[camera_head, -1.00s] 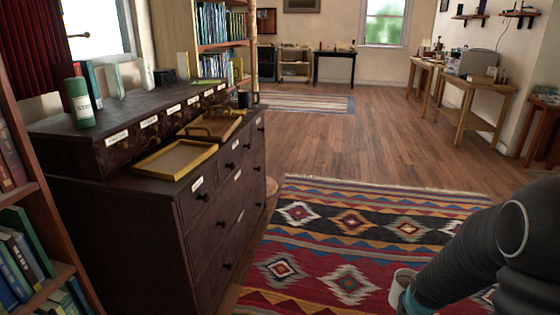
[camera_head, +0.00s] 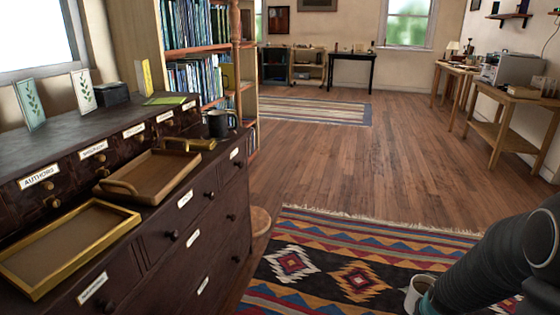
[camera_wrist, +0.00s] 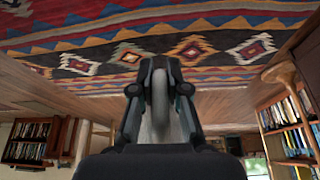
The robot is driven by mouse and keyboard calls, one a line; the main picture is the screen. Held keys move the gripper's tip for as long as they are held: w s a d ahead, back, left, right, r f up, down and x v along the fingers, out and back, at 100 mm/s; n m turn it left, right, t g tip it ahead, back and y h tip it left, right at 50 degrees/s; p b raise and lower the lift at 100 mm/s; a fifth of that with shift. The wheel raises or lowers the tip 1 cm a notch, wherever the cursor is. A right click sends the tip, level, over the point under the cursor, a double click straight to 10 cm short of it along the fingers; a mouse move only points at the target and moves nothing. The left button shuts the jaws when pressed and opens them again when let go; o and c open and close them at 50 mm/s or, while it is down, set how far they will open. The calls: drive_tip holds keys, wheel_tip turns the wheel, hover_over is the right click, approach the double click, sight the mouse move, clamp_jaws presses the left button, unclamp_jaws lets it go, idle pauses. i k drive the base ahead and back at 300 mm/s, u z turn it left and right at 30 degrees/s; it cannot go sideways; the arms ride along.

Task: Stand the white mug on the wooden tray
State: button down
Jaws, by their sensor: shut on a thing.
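The white mug (camera_head: 414,291) is at the lower right of the head view, held above the rug, partly hidden by my arm. My gripper (camera_head: 426,304) is shut on it. In the wrist view my gripper (camera_wrist: 159,68) has a pale, narrow part of the mug (camera_wrist: 160,105) between its fingers. The wooden tray (camera_head: 155,178) has two raised handles and lies on the dark cabinet at the left, well away from my gripper. It looks empty.
A gold-rimmed shallow tray (camera_head: 75,245) lies nearer on the cabinet (camera_head: 170,225). A dark mug (camera_head: 218,124) stands beyond the wooden tray. A round wooden stool (camera_head: 261,221) stands against the cabinet's right side. The rug (camera_head: 340,265) and floor ahead are open.

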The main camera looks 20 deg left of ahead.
sight(145, 187)
drive_tip(key=i, duration=0.4)
drive_tip(key=z, duration=2.05)
drive_tip(key=i, duration=0.65)
drive_tip(key=u, duration=4.05)
drive_tip(key=i, duration=0.35)
